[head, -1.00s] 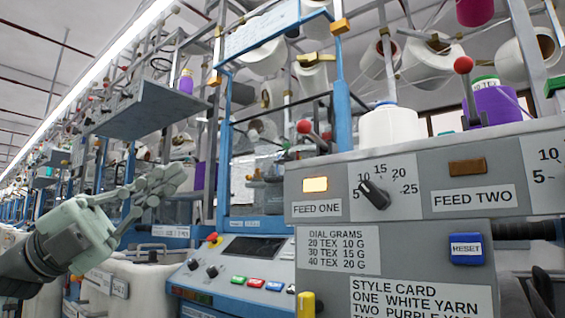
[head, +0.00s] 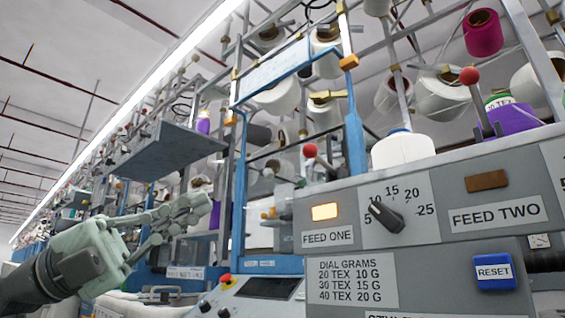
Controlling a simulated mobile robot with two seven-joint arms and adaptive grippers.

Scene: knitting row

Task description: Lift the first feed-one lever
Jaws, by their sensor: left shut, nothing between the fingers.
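The feed-one lever (head: 310,151) has a red ball knob on a short grey stem behind the top edge of the grey control panel (head: 440,200), above the FEED ONE label (head: 328,237). Its lower end is hidden by the panel. The lamp (head: 324,211) over that label glows orange. My left gripper (head: 200,207) is shut and empty, left of the panel, apart from the lever and lower than its knob in the picture. My right gripper does not show.
A second red-knobbed lever (head: 469,76) stands above FEED TWO, whose lamp (head: 487,181) is unlit. A white yarn cone (head: 403,150) and a purple cone (head: 512,117) stand behind the panel. A blue frame post (head: 356,143) rises just right of the first lever.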

